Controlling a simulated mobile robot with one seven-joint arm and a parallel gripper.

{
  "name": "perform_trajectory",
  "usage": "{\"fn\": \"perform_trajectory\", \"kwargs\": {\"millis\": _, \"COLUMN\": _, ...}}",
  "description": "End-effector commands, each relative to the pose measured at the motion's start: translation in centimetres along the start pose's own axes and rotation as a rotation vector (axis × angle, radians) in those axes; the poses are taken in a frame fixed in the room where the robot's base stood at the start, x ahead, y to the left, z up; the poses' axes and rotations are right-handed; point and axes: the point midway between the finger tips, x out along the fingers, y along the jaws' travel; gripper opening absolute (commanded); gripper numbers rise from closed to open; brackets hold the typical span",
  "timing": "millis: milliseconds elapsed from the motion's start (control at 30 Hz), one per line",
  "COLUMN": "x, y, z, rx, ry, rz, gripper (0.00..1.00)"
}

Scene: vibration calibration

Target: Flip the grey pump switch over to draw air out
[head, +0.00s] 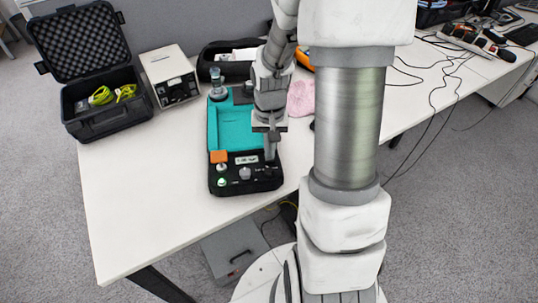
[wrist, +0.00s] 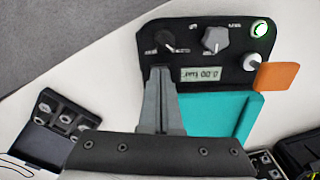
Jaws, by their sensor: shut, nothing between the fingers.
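The black control panel (head: 233,184) of the calibrator case lies on the white table; it also shows in the wrist view (wrist: 190,62). A small dark switch with a pale grey lever (wrist: 167,38) sits between two white labels, too small to read. I take it as the pump switch; in the head view it is hard to make out beside my fingers. My gripper (head: 270,157) points down over the panel's right part, shut and empty. In the wrist view its fingertips (wrist: 160,72) are just short of the switch; I cannot tell whether they touch the panel.
The panel also has a grey knob (wrist: 215,40), a display (wrist: 201,74), a green-lit button (wrist: 260,28) and an orange tag (wrist: 278,75) by a pale fitting. A teal lid or tray (head: 231,128) lies behind. A grey box (head: 170,75) and open black case (head: 100,115) stand left.

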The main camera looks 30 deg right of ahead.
Motion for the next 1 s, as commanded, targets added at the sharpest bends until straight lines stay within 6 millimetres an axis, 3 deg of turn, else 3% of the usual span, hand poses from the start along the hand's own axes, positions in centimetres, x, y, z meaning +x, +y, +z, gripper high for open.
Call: {"fn": "perform_trajectory", "kwargs": {"millis": 1000, "x": 1.4, "y": 0.0, "z": 0.0, "rx": 0.0, "ry": 0.0, "rz": 0.0, "gripper": 0.0}}
